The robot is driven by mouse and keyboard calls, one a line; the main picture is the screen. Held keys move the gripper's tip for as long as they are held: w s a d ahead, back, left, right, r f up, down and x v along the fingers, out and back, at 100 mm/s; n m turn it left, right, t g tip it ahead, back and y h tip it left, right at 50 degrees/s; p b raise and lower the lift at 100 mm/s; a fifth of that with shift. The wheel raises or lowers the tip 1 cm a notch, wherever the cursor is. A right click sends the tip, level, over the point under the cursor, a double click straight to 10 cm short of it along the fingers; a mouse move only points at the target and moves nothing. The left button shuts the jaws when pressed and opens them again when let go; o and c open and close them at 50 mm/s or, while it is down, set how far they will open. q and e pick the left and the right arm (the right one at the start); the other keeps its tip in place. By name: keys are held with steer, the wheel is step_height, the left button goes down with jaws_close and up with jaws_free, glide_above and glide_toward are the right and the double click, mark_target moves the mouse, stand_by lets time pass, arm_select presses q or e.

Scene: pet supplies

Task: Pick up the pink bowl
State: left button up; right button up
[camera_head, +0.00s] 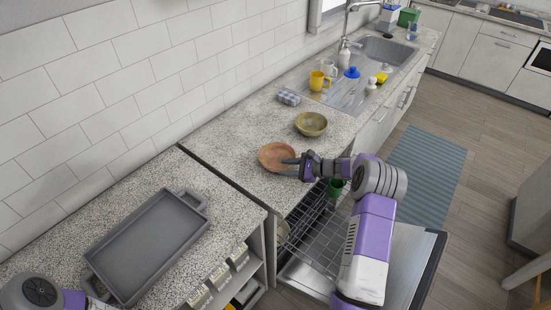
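The pink bowl (273,153), a shallow orange-pink dish, sits on the speckled counter near its front edge, above the open dishwasher. My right gripper (283,167) reaches in from the right at the bowl's right rim. Its two dark fingers look spread apart, one farther back and one nearer, and overlap the rim in the picture. Whether they touch the bowl is too small to tell. Part of my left arm (35,291) shows at the bottom left corner; its fingertips are not visible.
An olive bowl (311,122) stands close behind the pink bowl. A grey tray (146,246) lies on the nearer counter. The dishwasher rack (318,229), with a green cup (336,187), is pulled out under my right arm. A yellow mug (317,81) stands near the sink.

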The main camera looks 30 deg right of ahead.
steer(key=x, duration=0.5)
steer(key=shift+d+f, duration=0.1)
steer(key=shift+f, duration=0.1)
jaws_close()
steer(key=shift+s, duration=0.1)
stand_by(1.0)
